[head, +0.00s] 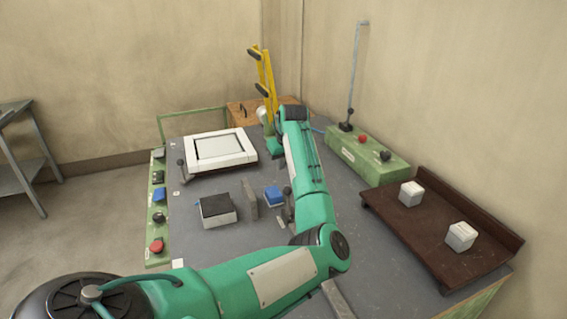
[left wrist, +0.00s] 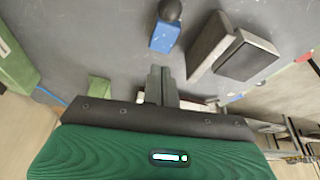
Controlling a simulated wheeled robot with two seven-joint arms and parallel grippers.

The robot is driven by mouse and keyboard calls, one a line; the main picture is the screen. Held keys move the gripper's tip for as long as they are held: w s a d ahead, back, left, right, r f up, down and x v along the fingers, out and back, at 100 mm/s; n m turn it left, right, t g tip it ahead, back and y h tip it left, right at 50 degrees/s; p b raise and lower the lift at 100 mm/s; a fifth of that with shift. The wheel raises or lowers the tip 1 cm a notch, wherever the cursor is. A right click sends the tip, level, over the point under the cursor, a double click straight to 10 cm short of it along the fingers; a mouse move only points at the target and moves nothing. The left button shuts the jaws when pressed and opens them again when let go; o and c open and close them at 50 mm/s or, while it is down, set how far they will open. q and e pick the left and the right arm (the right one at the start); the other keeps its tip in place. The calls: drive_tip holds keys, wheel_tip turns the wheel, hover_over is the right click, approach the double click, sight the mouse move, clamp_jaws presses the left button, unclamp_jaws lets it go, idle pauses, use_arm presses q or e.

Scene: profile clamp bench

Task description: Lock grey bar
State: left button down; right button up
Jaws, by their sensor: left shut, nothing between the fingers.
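The grey bar (head: 249,198) stands on the bench between a white box with a black top (head: 217,209) and a blue block (head: 273,196). In the left wrist view the grey bar (left wrist: 207,47) is close beside the black-topped box (left wrist: 249,57). The blue block (left wrist: 163,38) is apart from the bar, with a black ball knob (left wrist: 170,10) by it. My left gripper (left wrist: 161,76) is shut and empty, a short way from the blue block and bar. My right gripper is not in view.
A white framed tray (head: 222,148) lies at the back left. A green strip (head: 158,215) with several buttons runs along the left edge. A yellow stand (head: 265,75) rises behind. A green control box (head: 365,157) and a brown shelf (head: 410,225) with two white blocks are right.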

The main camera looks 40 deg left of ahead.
sight(288, 201)
use_arm(q)
drive_tip(key=p+x, duration=0.1)
drive_tip(key=x, duration=0.5)
drive_tip(key=shift+f+p, duration=0.3)
drive_tip(key=shift+f, duration=0.1)
drive_tip(key=d, duration=0.1)
drive_tip(key=s+d+p, duration=0.1)
drive_tip(key=d, duration=0.1)
drive_tip(key=shift+s+d, duration=0.15)
drive_tip(key=shift+d, duration=0.05)
drive_tip(key=shift+f, duration=0.1)
